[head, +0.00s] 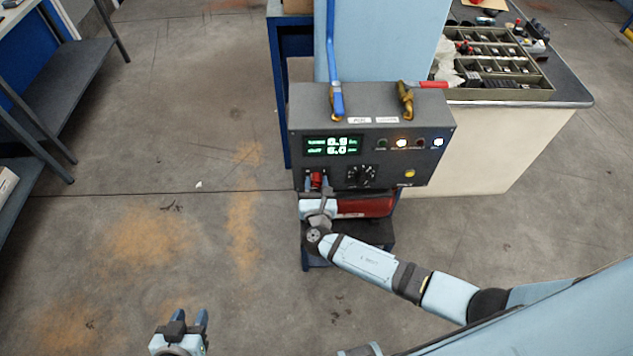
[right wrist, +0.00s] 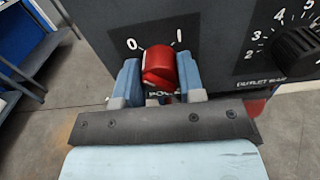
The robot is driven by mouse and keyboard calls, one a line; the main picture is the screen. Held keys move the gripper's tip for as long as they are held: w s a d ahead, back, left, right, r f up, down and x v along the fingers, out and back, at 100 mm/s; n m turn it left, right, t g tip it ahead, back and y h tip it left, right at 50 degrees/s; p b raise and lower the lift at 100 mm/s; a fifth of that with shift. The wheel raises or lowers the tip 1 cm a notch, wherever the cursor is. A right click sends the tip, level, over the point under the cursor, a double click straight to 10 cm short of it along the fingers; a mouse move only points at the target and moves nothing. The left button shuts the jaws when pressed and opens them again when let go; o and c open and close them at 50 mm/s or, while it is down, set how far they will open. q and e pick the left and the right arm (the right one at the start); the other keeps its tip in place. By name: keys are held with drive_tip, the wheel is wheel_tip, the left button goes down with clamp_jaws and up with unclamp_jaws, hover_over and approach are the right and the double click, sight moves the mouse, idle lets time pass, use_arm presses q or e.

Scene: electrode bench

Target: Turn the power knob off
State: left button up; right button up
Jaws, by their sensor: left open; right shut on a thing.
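The red power knob (right wrist: 160,66) is on the front panel of a dark grey control box (head: 440,112), between the printed marks 0 and 1. It also shows in the head view (head: 317,178), at the panel's lower left. My right gripper (right wrist: 160,88) is shut on the knob, one blue finger on each side. I cannot tell for sure which mark the knob points to. The box's green display (head: 333,146) is lit, and some indicator lamps glow. My left gripper (head: 190,317) is open and empty above the floor at the bottom left.
A black dial (head: 361,176) sits right of the knob, with a yellow button (head: 409,174) farther right. A bench with a parts tray (head: 497,95) is behind right. Floor at left is clear.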

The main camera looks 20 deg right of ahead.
idle(0.5)
drive_tip(key=o, duration=0.9)
drive_tip(key=shift+o, duration=0.2)
drive_tip(key=b+v, duration=0.1)
drive_tip(key=v, duration=1.1)
drive_tip(key=shift+b, duration=0.4)
